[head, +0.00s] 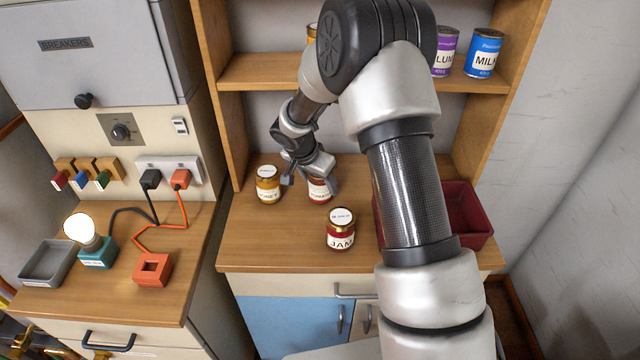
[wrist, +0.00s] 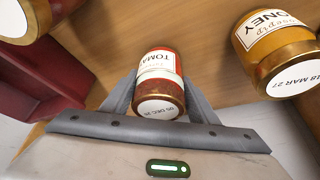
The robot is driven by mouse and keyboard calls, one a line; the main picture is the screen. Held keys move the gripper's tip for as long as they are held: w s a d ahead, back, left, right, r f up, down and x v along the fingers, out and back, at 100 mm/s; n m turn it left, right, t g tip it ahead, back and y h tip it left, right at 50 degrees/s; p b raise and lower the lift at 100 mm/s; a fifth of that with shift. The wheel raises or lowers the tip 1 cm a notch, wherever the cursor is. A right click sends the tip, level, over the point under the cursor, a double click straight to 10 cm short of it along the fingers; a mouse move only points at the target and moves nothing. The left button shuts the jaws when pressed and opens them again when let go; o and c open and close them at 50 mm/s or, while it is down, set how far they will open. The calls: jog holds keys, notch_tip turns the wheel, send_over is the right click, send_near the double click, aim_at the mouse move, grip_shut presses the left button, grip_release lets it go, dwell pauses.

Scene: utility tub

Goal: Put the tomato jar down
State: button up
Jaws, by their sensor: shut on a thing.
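The tomato jar (head: 319,191) is a small red jar with a white label, at the back of the wooden counter. My gripper (head: 308,182) is shut on it, and my fingers partly cover it in the head view. In the wrist view the tomato jar (wrist: 160,82) sits between my two grey fingers (wrist: 158,97), its dated white lid facing the camera. Its base looks at or very near the counter top; I cannot tell whether it touches.
A honey jar (head: 268,184) stands just left of the tomato jar. A jam jar (head: 341,229) stands in front. A dark red bin (head: 466,215) is at the right, partly behind my arm. Cans, including a milk can (head: 485,54), stand on the shelf (head: 262,72) above.

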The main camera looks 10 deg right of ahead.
notch_tip(320, 180, up, 9)
jog(key=shift+f, duration=0.1)
jog(key=shift+d+r, duration=0.1)
jog(key=shift+r, duration=0.35)
jog(key=s+d+b, duration=0.4)
jog(key=s+d, duration=0.3)
jog(key=d, duration=0.4)
jog(key=s+d+b, duration=0.4)
jog(key=s+d, duration=0.4)
jog(key=d, duration=0.3)
jog(key=shift+m, duration=0.3)
jog(key=f+b, duration=0.1)
jog(key=f, duration=0.3)
jog(key=f+b, duration=0.1)
jog(key=f, duration=0.4)
jog(key=shift+w+a+f, duration=0.1)
jog(key=shift+w+a, duration=0.05)
jog(key=shift+a, duration=0.05)
jog(key=shift+f, duration=0.1)
jog(key=shift+f+b, duration=0.15)
jog(key=shift+b, duration=0.15)
jog(key=o, duration=1.4)
